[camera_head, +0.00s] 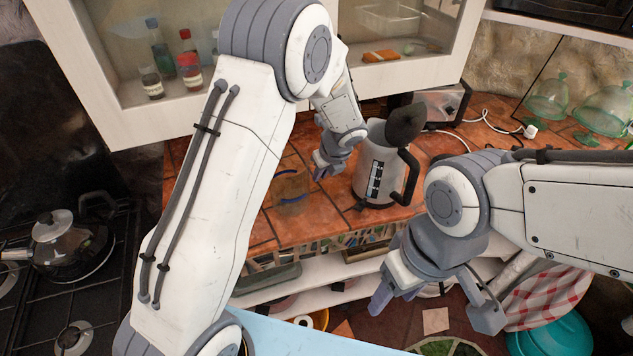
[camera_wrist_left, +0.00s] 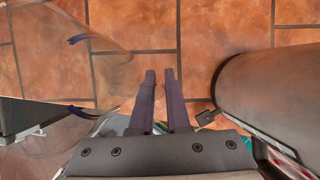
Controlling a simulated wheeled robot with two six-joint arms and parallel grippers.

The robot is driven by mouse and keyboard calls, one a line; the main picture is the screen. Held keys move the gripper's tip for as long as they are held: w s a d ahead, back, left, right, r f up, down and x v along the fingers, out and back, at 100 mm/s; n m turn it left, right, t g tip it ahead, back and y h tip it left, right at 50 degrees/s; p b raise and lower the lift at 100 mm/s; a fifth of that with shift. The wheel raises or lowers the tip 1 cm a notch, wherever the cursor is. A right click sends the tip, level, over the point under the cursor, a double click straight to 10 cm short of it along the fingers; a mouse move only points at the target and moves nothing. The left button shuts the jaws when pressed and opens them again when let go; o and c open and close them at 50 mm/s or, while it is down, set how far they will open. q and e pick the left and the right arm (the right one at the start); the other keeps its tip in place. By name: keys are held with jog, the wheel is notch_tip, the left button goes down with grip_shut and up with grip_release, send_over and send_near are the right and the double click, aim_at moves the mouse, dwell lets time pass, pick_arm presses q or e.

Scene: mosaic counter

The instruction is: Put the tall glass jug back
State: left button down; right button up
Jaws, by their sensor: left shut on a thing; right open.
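The tall glass jug (camera_head: 292,190) is clear and hard to make out against the orange tiles in the head view. In the left wrist view the glass jug (camera_wrist_left: 70,60) shows at the left as a faint curved outline with blue marks. My left gripper (camera_head: 325,168) is at its right side. The fingers (camera_wrist_left: 161,100) are nearly together, shut on what looks like the jug's clear handle. I cannot tell whether the jug's base touches the counter. My right gripper (camera_head: 434,308) is open and empty, low in front of the counter.
A toaster (camera_head: 440,103) and green glass cloches (camera_head: 606,108) stand farther right. A cabinet (camera_head: 135,120) hangs behind. A stove is left.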

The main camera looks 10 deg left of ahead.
pick_arm(q)
jog(key=shift+s+x, duration=0.25)
jog(key=shift+x, duration=0.95)
jog(key=shift+s+x, duration=0.25)
jog(key=shift+x, duration=0.95)
jog(key=shift+d+f, duration=0.1)
jog(key=shift+f, duration=0.05)
jog(key=shift+f, duration=0.2)
jog(key=c, duration=0.9)
grip_release()
jog(key=shift+r, duration=0.15)
